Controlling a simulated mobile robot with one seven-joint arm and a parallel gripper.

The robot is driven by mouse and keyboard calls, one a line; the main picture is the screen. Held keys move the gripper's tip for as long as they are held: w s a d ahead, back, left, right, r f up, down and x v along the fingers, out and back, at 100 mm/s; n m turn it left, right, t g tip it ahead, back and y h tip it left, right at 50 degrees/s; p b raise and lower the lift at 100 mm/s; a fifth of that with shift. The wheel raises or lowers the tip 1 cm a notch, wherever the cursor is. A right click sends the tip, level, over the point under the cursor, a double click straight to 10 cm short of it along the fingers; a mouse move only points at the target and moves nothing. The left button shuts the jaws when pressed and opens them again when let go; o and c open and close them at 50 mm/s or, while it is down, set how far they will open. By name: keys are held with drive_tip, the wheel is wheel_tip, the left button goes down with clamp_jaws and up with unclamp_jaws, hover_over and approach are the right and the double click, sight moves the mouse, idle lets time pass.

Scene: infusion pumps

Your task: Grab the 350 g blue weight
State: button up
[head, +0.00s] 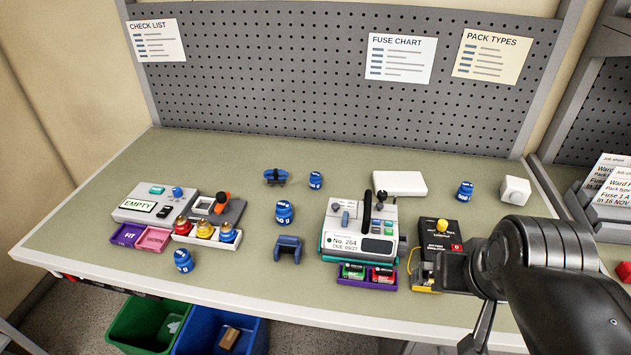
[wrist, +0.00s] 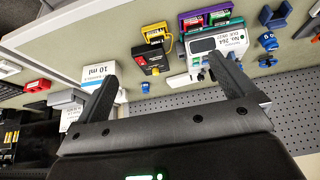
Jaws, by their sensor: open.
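Several small blue weights stand on the bench in the head view: one at the front left (head: 183,260), one in the middle (head: 284,212), a smaller one behind it (head: 316,180), and one at the back right (head: 465,190). Their printed gram labels are too small to read surely, so I cannot tell which is 350 g. In the wrist view, the middle weight (wrist: 267,41) and the back-right weight (wrist: 146,87) also show. My gripper (wrist: 163,70) is open and empty, its fingers spread wide. In the head view it is above the bench's front right, apart from every weight.
A pump marked No. 264 (head: 358,240) stands mid-bench, with a black pack tester (head: 440,238) to its right. A grey unit marked EMPTY (head: 150,205) and a tray of coloured weights (head: 207,235) are at left. A pegboard (head: 330,70) closes the back.

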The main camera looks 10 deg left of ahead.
drive_tip(key=c, duration=0.9)
drive_tip(key=shift+o, duration=0.2)
drive_tip(key=shift+w, duration=0.1)
drive_tip(key=w+a+r+n, duration=0.1)
drive_tip(key=w+a+r, duration=0.1)
drive_tip(key=w, duration=0.5)
drive_tip(key=w+a+r+n, duration=0.2)
drive_tip(key=w+a, duration=0.1)
drive_tip(key=w, duration=0.3)
drive_tip(key=n+g+y, duration=0.2)
drive_tip(key=n+y, duration=0.1)
drive_tip(key=n, duration=0.2)
hover_over(316, 175)
drive_tip(key=s+d, duration=0.3)
wheel_tip(316, 175, down, 16)
drive_tip(key=r, duration=0.1)
drive_tip(key=x, duration=0.5)
drive_tip(key=shift+w+f, duration=0.1)
drive_tip(key=shift+w, duration=0.05)
drive_tip(key=shift+a+x, duration=0.15)
drive_tip(key=shift+x, duration=1.15)
drive_tip(key=shift+a+x, duration=0.15)
drive_tip(key=shift+x, duration=1.2)
